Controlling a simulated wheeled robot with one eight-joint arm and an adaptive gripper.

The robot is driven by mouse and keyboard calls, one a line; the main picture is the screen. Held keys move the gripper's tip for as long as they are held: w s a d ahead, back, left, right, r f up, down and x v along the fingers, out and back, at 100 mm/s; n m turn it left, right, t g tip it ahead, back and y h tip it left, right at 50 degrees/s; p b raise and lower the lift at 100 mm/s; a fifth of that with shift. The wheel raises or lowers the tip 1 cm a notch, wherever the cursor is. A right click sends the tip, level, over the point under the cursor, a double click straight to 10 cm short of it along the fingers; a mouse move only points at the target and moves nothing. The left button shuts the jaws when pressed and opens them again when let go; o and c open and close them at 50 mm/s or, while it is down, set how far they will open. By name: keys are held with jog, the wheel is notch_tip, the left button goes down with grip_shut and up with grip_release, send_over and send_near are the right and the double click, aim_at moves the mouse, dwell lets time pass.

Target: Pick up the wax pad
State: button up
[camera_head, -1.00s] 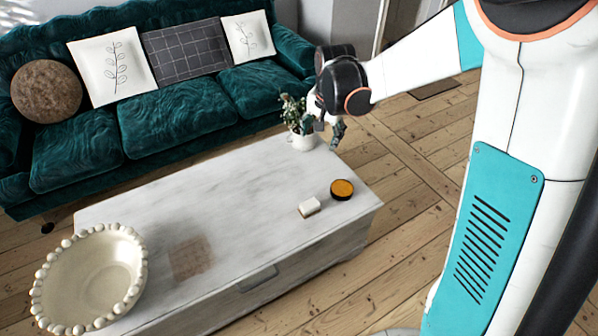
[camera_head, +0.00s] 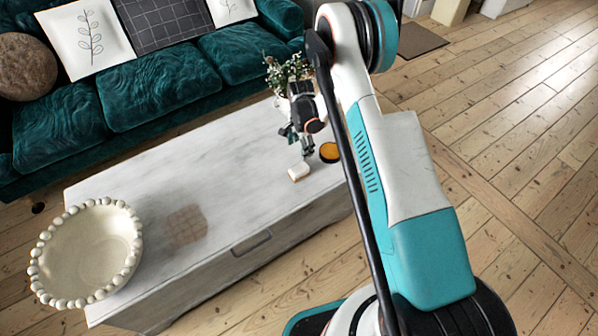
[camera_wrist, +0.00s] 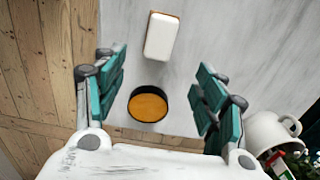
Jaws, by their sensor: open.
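A round, flat black tin with an orange top, which looks like the wax pad (camera_head: 329,152), lies on the white coffee table near its right end. In the wrist view the wax pad (camera_wrist: 148,104) shows between the two fingers, low in the gap. My gripper (camera_head: 307,150) points down above the table, just left of the wax pad in the head view. The teal fingers of my gripper (camera_wrist: 160,75) are spread and hold nothing. They appear apart from the wax pad; the height between them is hard to judge.
A small white block (camera_head: 298,172) with a brown edge lies close to the wax pad; it also shows in the wrist view (camera_wrist: 161,37). A potted plant (camera_head: 289,74) stands behind my gripper. A beaded bowl (camera_head: 88,252) sits at the left of the coffee table (camera_head: 230,150). A teal sofa (camera_head: 150,95) stands behind.

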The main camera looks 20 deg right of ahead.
jog(key=b, duration=0.3)
send_near(299, 168)
jog(key=f, duration=0.5)
jog(key=shift+d+f, duration=0.1)
jog(key=shift+d, duration=0.15)
jog(key=shift+a+f+b, duration=0.15)
jog(key=shift+f+b, duration=0.55)
jog(key=shift+f, duration=0.65)
jog(key=shift+a+f+b, duration=0.1)
jog(key=shift+f+b, duration=0.55)
jog(key=shift+f, duration=0.65)
jog(key=shift+r, duration=0.1)
jog(key=shift+c, duration=0.6)
jog(key=c, duration=1.2)
jog(key=shift+o, duration=0.2)
jog(key=shift+r, duration=0.1)
notch_tip(299, 168, up, 20)
jog(key=p, duration=0.7)
